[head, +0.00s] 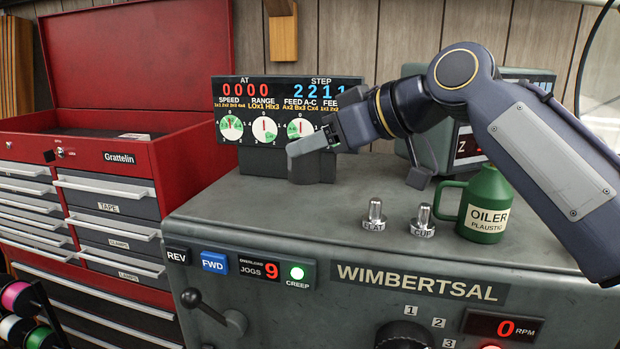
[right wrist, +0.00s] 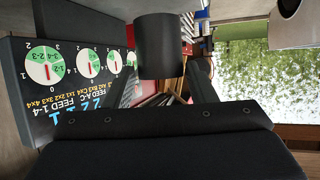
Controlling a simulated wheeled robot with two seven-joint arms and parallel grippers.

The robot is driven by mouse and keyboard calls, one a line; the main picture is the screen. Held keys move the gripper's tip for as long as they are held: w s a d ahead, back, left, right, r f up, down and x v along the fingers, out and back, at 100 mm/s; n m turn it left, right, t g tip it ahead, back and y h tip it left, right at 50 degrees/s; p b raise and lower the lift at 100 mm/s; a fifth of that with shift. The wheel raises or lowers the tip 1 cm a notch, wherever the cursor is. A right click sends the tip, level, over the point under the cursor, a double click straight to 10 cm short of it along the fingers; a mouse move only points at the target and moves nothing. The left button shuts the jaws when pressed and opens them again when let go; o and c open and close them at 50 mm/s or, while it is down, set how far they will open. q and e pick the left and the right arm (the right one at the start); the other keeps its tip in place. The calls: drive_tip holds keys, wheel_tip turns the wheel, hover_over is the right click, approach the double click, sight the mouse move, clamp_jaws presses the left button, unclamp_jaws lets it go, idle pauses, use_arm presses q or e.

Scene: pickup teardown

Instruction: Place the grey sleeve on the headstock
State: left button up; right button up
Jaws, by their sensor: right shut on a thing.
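The grey sleeve (head: 312,170) is a short dark grey cylinder at the back of the headstock's top, in front of the dial panel. It also shows in the right wrist view (right wrist: 160,45), between the fingers. My right gripper (head: 312,148) is shut on its upper part and comes in from the right. The sleeve looks upright; its lower end is at or very near the top surface, and I cannot tell if it touches. The headstock (head: 240,205) is the large grey machine body marked WIMBERTSAL. My left gripper is not in view.
The dial panel (head: 285,90) stands close behind the sleeve. Two metal pieces marked FLAT (head: 374,215) and CUP (head: 423,222) and a green oiler (head: 486,205) stand to the right, below my right arm. A red tool chest (head: 110,165) is at left. The headstock's front-left top is clear.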

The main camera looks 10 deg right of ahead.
sight(309, 180)
drive_tip(key=w+f, duration=0.1)
drive_tip(key=f, duration=0.1)
drive_tip(key=w+f, duration=0.1)
drive_tip(key=f, duration=0.1)
drive_tip(key=w+f, duration=0.1)
drive_tip(key=f, duration=0.1)
drive_tip(key=shift+w+a+f, duration=0.3)
drive_tip(key=shift+a+f, duration=0.1)
drive_tip(key=shift+s+f, duration=0.1)
drive_tip(key=shift+f, duration=0.2)
drive_tip(key=shift+f, duration=0.15)
drive_tip(key=o, duration=1.2)
drive_tip(key=v, duration=1.2)
